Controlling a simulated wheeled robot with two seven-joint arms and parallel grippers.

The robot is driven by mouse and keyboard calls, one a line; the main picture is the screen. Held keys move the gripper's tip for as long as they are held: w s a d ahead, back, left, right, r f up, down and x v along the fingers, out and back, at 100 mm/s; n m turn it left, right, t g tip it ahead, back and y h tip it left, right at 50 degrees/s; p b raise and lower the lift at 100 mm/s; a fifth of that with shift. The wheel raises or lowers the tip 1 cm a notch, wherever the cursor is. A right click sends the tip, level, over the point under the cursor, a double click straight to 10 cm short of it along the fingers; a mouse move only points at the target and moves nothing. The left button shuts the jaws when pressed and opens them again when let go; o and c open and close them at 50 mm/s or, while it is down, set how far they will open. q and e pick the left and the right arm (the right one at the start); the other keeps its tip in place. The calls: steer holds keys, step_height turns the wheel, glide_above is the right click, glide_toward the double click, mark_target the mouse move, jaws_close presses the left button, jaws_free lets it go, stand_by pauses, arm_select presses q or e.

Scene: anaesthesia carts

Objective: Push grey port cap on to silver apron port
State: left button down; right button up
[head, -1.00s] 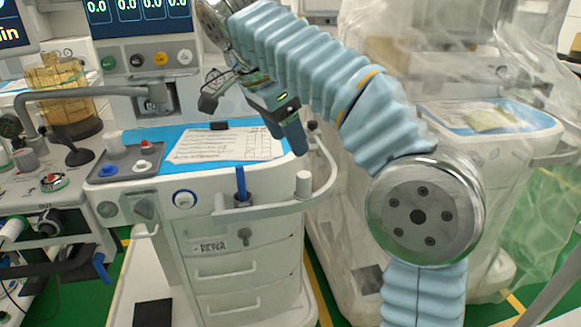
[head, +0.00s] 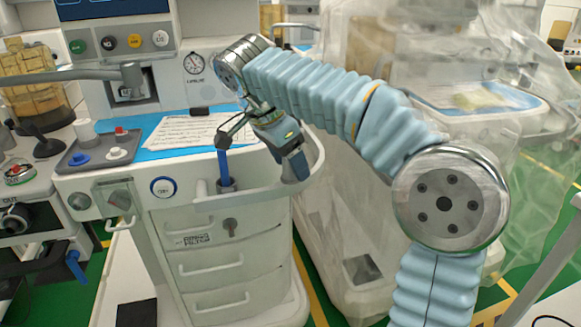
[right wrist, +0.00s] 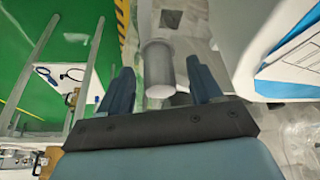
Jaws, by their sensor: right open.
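A pale grey cylinder, which looks like the grey port cap (right wrist: 158,68), stands between the fingers of my right gripper (right wrist: 159,80) in the right wrist view. There is a visible gap to each finger, and the fingers are open. In the head view my right gripper (head: 293,165) points down at the right end of the cart's front rail and hides the cap. A round silver-grey port (head: 79,201), probably the apron port, is at the left of the cart's front apron. My left gripper is not in view.
The curved white rail (head: 265,193) runs along the cart front. A blue pen-like rod (head: 223,165) stands in a holder left of my gripper. A paper sheet (head: 185,132) lies on the blue top. A plastic-draped cart (head: 370,180) stands close on the right.

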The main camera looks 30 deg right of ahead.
steer(key=shift+d+f, duration=0.1)
steer(key=shift+f, duration=0.15)
steer(key=c, duration=1.1)
steer(key=shift+o, duration=0.2)
steer(key=shift+r, duration=0.15)
